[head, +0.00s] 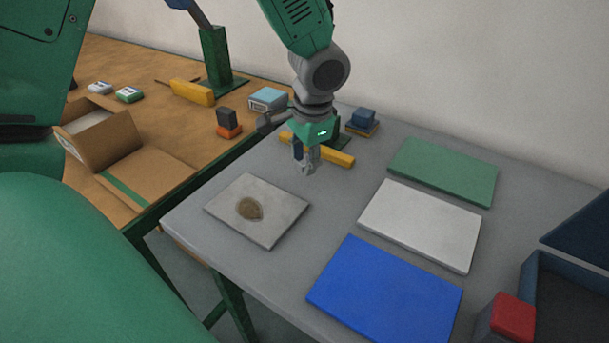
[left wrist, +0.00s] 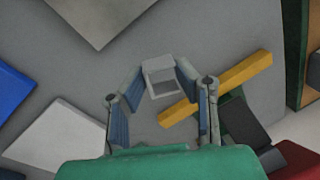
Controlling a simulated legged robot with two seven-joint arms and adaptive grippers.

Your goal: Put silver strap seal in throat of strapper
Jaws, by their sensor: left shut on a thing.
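My left gripper (head: 306,168) is above the grey table, in front of a yellow bar (head: 338,156). In the left wrist view the left gripper (left wrist: 160,80) is shut on the silver strap seal (left wrist: 158,64), a small pale box-like ring with its open end showing. The seal is held between the fingertips, apart from the yellow bar (left wrist: 238,75). A green piece (head: 342,136) and a dark part (left wrist: 245,124) adjoin the bar; this looks like the strapper. Its throat cannot be made out. My right gripper is not in view.
A grey plate with a brown patch (head: 282,215) lies at the left. Green (head: 443,170), white (head: 420,225) and blue (head: 385,295) mats lie to the right. A dark bin (head: 530,275) and red block (head: 513,318) stand at the right front. A wooden bench (head: 140,70) holds boxes.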

